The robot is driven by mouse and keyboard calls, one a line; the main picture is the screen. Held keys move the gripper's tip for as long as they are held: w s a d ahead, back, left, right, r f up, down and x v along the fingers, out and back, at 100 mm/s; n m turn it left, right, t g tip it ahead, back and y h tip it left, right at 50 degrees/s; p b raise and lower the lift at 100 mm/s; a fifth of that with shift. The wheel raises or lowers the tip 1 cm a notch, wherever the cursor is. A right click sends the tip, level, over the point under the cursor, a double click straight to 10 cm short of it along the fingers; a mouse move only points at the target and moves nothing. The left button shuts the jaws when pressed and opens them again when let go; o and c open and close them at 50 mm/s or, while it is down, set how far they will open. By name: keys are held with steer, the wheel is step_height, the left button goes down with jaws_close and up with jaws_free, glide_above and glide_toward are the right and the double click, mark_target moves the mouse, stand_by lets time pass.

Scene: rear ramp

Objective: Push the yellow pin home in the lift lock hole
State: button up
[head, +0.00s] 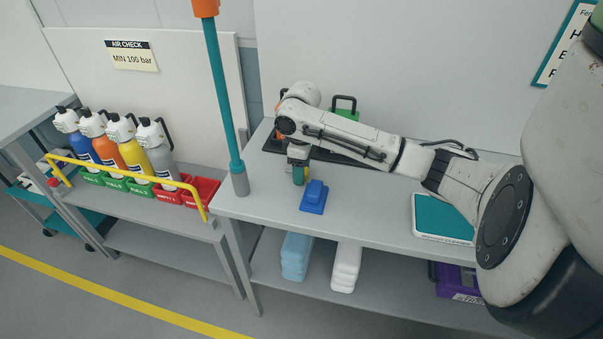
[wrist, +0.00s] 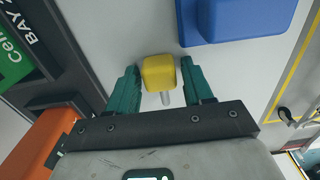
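The yellow pin (wrist: 160,72) has a blocky yellow head with a short pale metal shank toward the palm side in the wrist view. The teal fingers of my gripper (wrist: 160,64) stand on either side of the head, close to it. I cannot tell whether they press on it. In the head view my gripper (head: 299,176) points down, low over the bench, left of a blue block (head: 314,197). The same block shows at the top of the wrist view (wrist: 235,18). I cannot make out the lift lock hole in either view.
A teal post (head: 222,90) stands at the left end of the grey bench (head: 370,212). A teal-topped white tray (head: 443,218) lies to the right. A yellow rail (head: 125,172) fronts several bottles at left. The bench between block and tray is clear.

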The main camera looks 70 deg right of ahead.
steer(key=c, duration=0.7)
steer(key=shift+c, duration=0.2)
